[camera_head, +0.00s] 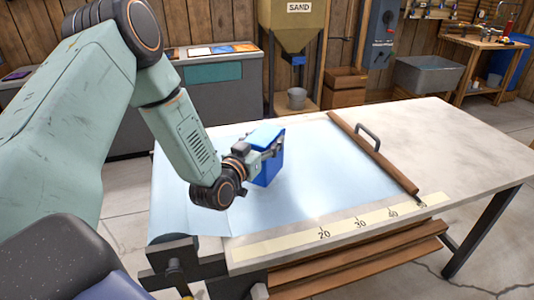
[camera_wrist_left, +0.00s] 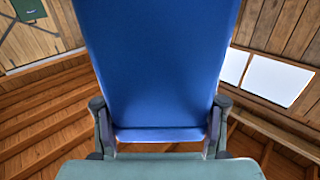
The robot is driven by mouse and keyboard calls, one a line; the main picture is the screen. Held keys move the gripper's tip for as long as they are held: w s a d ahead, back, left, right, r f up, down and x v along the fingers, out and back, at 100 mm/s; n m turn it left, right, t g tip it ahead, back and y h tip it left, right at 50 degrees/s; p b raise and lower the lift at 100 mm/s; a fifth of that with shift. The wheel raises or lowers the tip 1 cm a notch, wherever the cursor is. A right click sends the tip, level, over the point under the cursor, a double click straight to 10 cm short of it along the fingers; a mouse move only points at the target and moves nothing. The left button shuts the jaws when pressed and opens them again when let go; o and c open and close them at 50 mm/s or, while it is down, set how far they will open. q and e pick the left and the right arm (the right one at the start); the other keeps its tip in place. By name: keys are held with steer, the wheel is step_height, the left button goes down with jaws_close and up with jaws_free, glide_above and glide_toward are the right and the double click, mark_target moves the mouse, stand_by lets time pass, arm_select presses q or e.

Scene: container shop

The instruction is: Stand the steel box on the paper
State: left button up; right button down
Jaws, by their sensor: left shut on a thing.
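A blue box (camera_head: 267,170) with a paler blue top is upright over the light blue paper (camera_head: 310,175) on the table. It is the only box in my grip, and its surface looks painted blue. My left gripper (camera_head: 262,150) is shut on it from the near left side. In the left wrist view the box (camera_wrist_left: 160,65) fills the space between the two fingers. Whether its underside touches the paper I cannot tell. My right gripper is not in view.
A wooden bar (camera_head: 372,150) with a metal handle (camera_head: 368,137) lies across the paper's right side. A numbered scale (camera_head: 340,228) runs along the front edge. The table's right part (camera_head: 450,140) is bare. A sand hopper (camera_head: 292,35) and a grey sink (camera_head: 428,75) stand behind.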

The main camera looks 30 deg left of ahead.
arm_select(q)
step_height(320, 180, down, 3)
steer(key=shift+s+a+r+b, duration=0.1)
steer(key=shift+s+a+b, duration=0.05)
steer(key=shift+b, duration=0.35)
steer(key=shift+f, duration=0.35)
steer(key=shift+w, duration=0.2)
steer(key=shift+s+f, duration=0.1)
steer(key=o, duration=1.5)
steer(key=shift+s, duration=0.1)
steer(key=shift+c, duration=0.2)
steer(key=shift+o, duration=1.2)
steer(key=s+d+p, duration=0.1)
steer(key=s+p, duration=0.1)
steer(key=s, duration=0.9)
steer(key=shift+s, duration=0.4)
